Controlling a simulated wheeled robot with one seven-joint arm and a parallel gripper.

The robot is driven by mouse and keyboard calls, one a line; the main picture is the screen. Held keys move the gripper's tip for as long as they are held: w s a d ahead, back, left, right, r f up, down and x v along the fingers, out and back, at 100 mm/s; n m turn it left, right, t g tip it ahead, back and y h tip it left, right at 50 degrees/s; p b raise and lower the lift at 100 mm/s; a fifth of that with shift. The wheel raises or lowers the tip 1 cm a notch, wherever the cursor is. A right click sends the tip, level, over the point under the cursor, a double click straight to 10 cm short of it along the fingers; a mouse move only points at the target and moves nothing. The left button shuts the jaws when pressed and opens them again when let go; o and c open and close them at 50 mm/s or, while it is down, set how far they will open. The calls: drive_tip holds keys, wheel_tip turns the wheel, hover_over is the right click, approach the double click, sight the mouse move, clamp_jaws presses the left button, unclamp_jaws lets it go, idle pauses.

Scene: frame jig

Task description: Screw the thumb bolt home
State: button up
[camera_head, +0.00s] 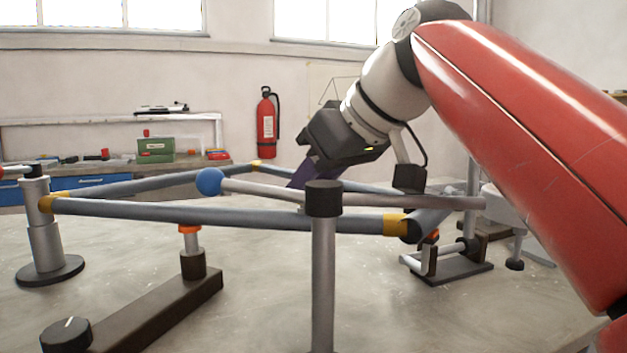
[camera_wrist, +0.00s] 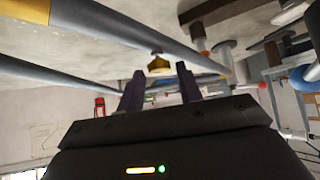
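A brass-coloured knob (camera_wrist: 159,66), which looks like the thumb bolt, sits on a short stem at a grey frame tube (camera_wrist: 150,30) in the wrist view. My gripper (camera_wrist: 160,70) is open, its two purple fingers apart. The knob appears between the fingertips or just beyond them; I see no contact, and the exact depth is unclear. In the head view my gripper (camera_head: 304,174) reaches down behind the near frame tube (camera_head: 230,213), with its fingertips hidden. The bolt does not show there.
The tube frame has yellow corners (camera_head: 397,224) and rests on stands. A lever with a blue ball (camera_head: 209,181) crosses above it. A black-capped post (camera_head: 323,200) stands in front. A dark bar clamp (camera_head: 155,310) lies at front left. A clamp (camera_head: 450,262) stands at right.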

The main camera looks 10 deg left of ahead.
drive_tip(key=shift+o, duration=1)
drive_tip(key=p+v, duration=0.2)
drive_tip(key=v, duration=0.5)
drive_tip(key=shift+d+r, duration=0.25)
drive_tip(key=shift+s, duration=0.1)
